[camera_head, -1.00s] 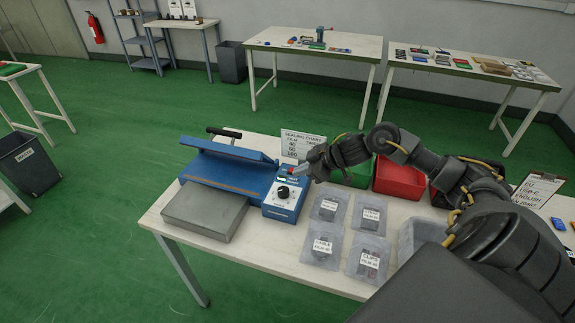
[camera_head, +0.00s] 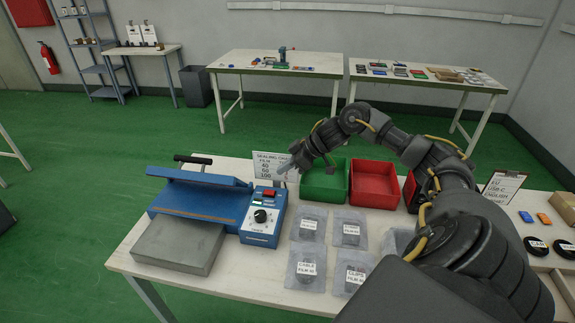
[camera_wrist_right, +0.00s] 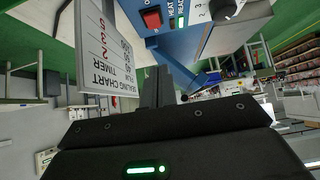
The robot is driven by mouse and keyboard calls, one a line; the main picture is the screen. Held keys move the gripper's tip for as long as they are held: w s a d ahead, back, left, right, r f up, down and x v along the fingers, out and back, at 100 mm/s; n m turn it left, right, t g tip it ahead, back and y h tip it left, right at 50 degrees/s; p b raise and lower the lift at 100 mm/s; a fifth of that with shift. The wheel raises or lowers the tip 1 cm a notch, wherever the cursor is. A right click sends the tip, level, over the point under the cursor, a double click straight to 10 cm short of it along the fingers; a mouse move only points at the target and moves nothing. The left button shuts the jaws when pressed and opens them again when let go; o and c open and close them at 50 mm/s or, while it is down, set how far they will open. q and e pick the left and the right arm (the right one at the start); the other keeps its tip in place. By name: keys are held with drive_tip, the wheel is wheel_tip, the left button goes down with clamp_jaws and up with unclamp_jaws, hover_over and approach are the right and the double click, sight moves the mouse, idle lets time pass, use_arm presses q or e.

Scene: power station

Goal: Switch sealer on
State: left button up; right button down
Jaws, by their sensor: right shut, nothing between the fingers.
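The sealer (camera_head: 200,196) is a blue machine with a raised hinged arm and a grey plate in front, standing on the white table. Its control box (camera_head: 262,232) carries a black dial (camera_head: 260,216) and a red switch (camera_head: 269,193). In the right wrist view the red switch (camera_wrist_right: 152,18) sits beside a lit green lamp (camera_wrist_right: 180,22) by the word READY; part of the dial (camera_wrist_right: 222,10) shows. My right gripper (camera_head: 287,171) is shut and empty, just above and behind the control box, apart from the switch. My left gripper is not in view.
A sealing chart card (camera_head: 272,164) stands close behind the box, beside my gripper. A green bin (camera_head: 325,184) and a red bin (camera_head: 375,186) stand to the right. Several labelled bags (camera_head: 304,270) lie in front. A clipboard (camera_head: 503,187) stands at far right.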

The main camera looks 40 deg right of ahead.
sight(264, 192)
drive_tip(key=p+x, duration=0.1)
drive_tip(key=x, duration=0.4)
drive_tip(key=shift+w+a+f, duration=0.2)
drive_tip(key=shift+w, duration=0.05)
wheel_tip(264, 192, down, 3)
drive_tip(key=shift+w+a+f+p, duration=0.1)
drive_tip(key=shift+w+f+p, duration=0.1)
drive_tip(key=shift+p, duration=0.1)
drive_tip(key=shift+f, duration=0.65)
drive_tip(key=shift+r+p, duration=0.1)
drive_tip(key=shift+p, duration=0.4)
drive_tip(key=shift+w+a, duration=0.15)
